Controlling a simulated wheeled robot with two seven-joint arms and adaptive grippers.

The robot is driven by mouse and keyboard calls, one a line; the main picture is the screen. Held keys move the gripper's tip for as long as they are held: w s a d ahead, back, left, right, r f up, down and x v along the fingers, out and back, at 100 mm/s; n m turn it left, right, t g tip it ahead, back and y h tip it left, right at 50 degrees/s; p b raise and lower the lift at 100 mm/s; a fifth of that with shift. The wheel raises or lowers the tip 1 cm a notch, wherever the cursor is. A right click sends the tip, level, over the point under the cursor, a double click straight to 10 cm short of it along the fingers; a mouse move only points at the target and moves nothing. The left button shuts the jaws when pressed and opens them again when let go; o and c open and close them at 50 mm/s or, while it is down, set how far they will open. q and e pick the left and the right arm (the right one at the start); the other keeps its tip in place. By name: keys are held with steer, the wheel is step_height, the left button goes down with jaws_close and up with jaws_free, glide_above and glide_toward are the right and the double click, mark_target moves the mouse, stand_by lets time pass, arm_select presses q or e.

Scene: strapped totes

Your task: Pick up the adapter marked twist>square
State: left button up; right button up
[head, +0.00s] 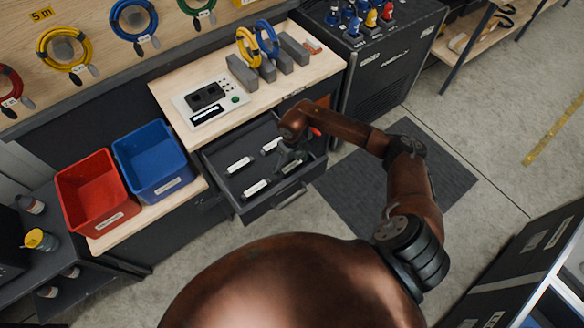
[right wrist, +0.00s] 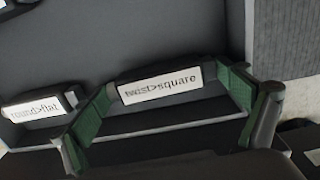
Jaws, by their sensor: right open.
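The adapter marked twist>square (right wrist: 160,86) is a dark piece with a white label, lying in the drawer in the right wrist view. My right gripper (right wrist: 167,104) is open, with one green-padded finger toward each end of this adapter. The fingers look apart from it, and I cannot tell the height between them. In the head view my right gripper (head: 291,158) is over the right part of the open drawer (head: 224,185). Labels there are too small to read. My left gripper is not in view.
An adapter marked round>flat (right wrist: 38,107) lies left of the gripper in the wrist view. Several white-labelled adapters, such as one at the drawer's left (head: 239,165), share the drawer. A red bin (head: 92,190) and blue bin (head: 152,160) stand left. The workbench top (head: 180,92) is above.

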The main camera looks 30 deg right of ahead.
steer(key=shift+c, duration=0.2)
steer(key=c, duration=1.3)
steer(key=shift+r, duration=0.1)
